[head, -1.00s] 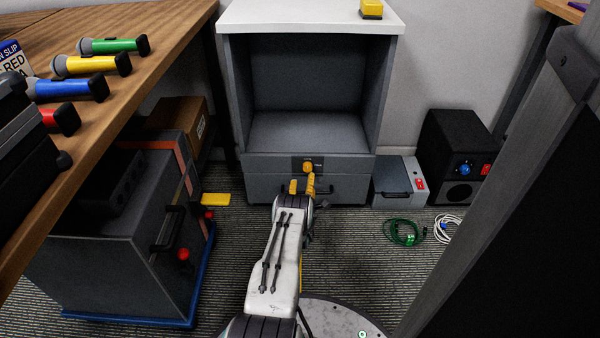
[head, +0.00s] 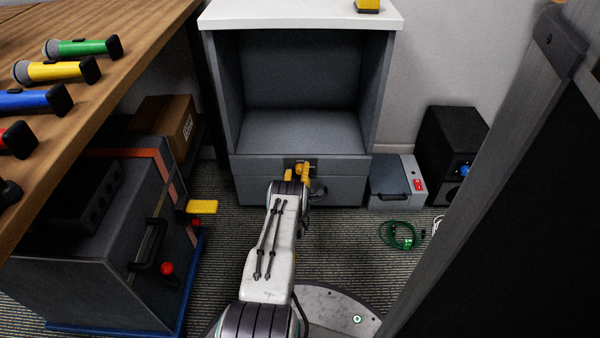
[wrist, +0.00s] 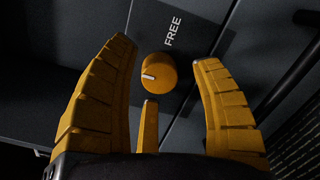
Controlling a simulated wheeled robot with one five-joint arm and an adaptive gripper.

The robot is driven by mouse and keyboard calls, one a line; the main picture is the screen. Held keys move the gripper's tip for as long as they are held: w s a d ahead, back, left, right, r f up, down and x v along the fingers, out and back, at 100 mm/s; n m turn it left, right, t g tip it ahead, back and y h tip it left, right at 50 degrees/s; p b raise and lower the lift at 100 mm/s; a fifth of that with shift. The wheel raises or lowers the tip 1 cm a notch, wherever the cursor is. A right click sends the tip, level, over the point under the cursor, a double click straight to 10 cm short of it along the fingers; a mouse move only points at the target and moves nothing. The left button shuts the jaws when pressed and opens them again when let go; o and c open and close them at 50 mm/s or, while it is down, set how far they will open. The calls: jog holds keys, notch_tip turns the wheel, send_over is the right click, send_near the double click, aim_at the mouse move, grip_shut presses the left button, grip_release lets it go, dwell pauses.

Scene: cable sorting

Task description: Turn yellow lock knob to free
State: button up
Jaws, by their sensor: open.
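The yellow lock knob (wrist: 158,73) is round, with a white mark on its left side. It sits on a dark plate that bears the word FREE (wrist: 173,32) above and right of the knob; the mark does not point at that word. My gripper (wrist: 165,52) is open, with yellow fingers to the left and right of the knob and gaps on both sides. A shorter yellow finger shows just below it. In the head view my gripper (head: 297,173) is at the drawer front (head: 345,168) of the grey cabinet and hides most of the knob.
A dark wheeled case (head: 90,260) on a blue base stands left, with a yellow tab (head: 202,207) sticking out. A grey box (head: 396,185), speaker (head: 450,150) and green cable (head: 402,236) are to the right. A grey post (head: 500,150) stands close on the right.

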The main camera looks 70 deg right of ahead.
grip_shut()
dwell(0.5)
jog(key=m, duration=0.3)
jog(key=shift+r+m, duration=0.1)
jog(key=shift+m, duration=0.2)
jog(key=shift+m+y, duration=0.3)
jog(key=shift+m, duration=1.5)
jog(key=shift+w, duration=0.1)
